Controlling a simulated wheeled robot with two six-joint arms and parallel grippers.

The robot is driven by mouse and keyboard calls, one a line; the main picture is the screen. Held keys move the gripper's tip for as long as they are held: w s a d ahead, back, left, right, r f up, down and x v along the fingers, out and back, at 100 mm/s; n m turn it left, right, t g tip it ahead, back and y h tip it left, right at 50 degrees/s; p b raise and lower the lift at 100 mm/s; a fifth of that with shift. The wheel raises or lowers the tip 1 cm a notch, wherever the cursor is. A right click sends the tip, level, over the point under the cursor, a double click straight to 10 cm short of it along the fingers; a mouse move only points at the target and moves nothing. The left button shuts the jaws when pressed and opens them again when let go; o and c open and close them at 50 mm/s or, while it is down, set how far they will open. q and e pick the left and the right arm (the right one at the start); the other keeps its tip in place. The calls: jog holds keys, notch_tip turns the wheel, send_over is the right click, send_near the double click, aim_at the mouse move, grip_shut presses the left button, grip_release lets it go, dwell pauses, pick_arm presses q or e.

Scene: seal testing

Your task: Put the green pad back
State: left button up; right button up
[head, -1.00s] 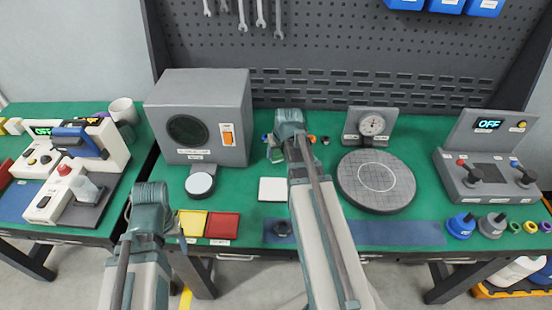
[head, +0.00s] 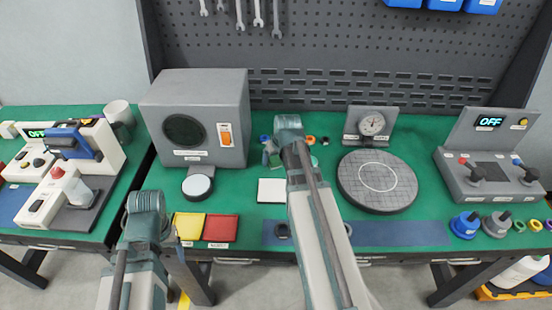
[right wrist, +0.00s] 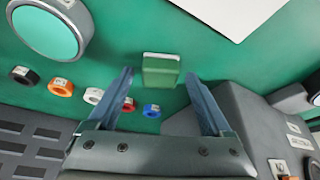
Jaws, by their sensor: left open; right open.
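A small green block with a pale end, which I take for the green pad, stands on the green bench mat near the back in the head view (head: 271,157). In the right wrist view the green pad (right wrist: 160,70) lies between the two finger ends, with gaps on both sides. My right gripper (right wrist: 159,74) is open and empty; I cannot tell its height over the pad. In the head view its arm hides part of that area. My left gripper (head: 150,228) is open at the bench's front left, its fingers mostly hidden by its wrist.
A white tile (head: 271,190) lies in front of the pad. A light green disc (right wrist: 48,30) and several small rings (right wrist: 60,87) are close by. A grey box instrument (head: 195,115) stands left, a round gridded plate (head: 377,180) right. Yellow (head: 189,226) and red (head: 220,228) trays sit at the front.

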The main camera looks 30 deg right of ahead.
jog(key=shift+r, duration=0.15)
jog(key=p+v, duration=1.1)
jog(key=v, duration=0.1)
jog(key=s+a+n+g, duration=0.2)
jog(key=s+a, duration=0.3)
jog(key=a, duration=0.9)
jog(key=s+a+f+n+g, duration=0.1)
jog(key=s+a+n+g, duration=0.2)
jog(key=a, duration=1.2)
jog(key=s, duration=0.3)
jog(key=shift+s+a+f+n+h, duration=0.2)
jog(key=shift+a+n+h, duration=0.05)
jog(key=shift+n+h, duration=0.05)
jog(key=shift+d, duration=0.1)
